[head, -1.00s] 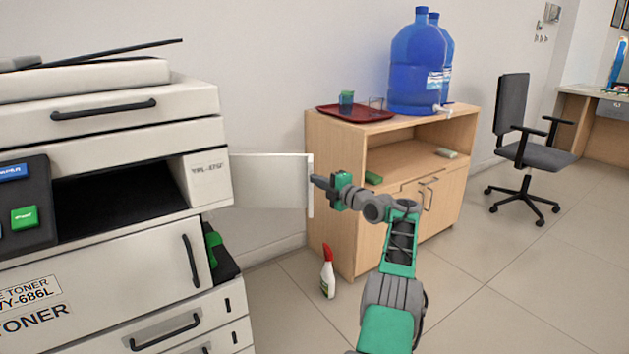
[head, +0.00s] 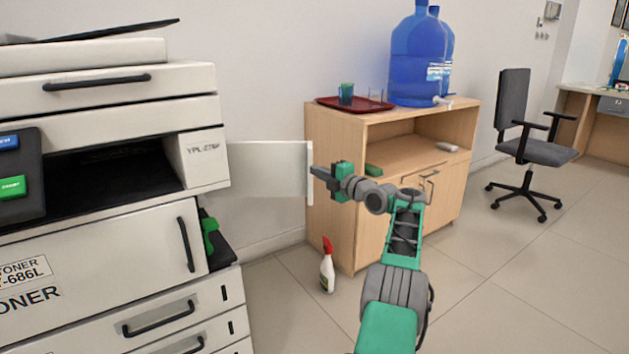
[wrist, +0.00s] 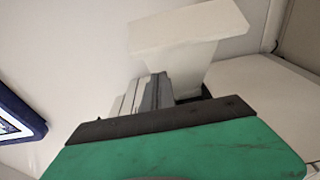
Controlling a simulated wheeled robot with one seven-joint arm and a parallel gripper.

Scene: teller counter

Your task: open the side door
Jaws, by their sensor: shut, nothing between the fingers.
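The side door (head: 262,170) is a pale flat panel on the right side of the white copier (head: 105,240). It stands swung out to the right, showing a wide face and a thicker outer edge. My gripper (head: 314,172) is shut and empty, with its tips at the right of the door's outer edge. I cannot tell whether they touch. In the wrist view, my grey fingers (wrist: 145,92) are close together beside a pale panel (wrist: 190,32), which appears to be the door. Green parts (head: 209,232) show in the copier's opened side.
A wooden cabinet (head: 333,210) with a red tray (head: 358,104) and blue water bottles (head: 415,60) stands behind my gripper. A spray bottle (head: 327,270) stands on the floor between copier and cabinet. An office chair (head: 530,150) is farther right, with clear floor before it.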

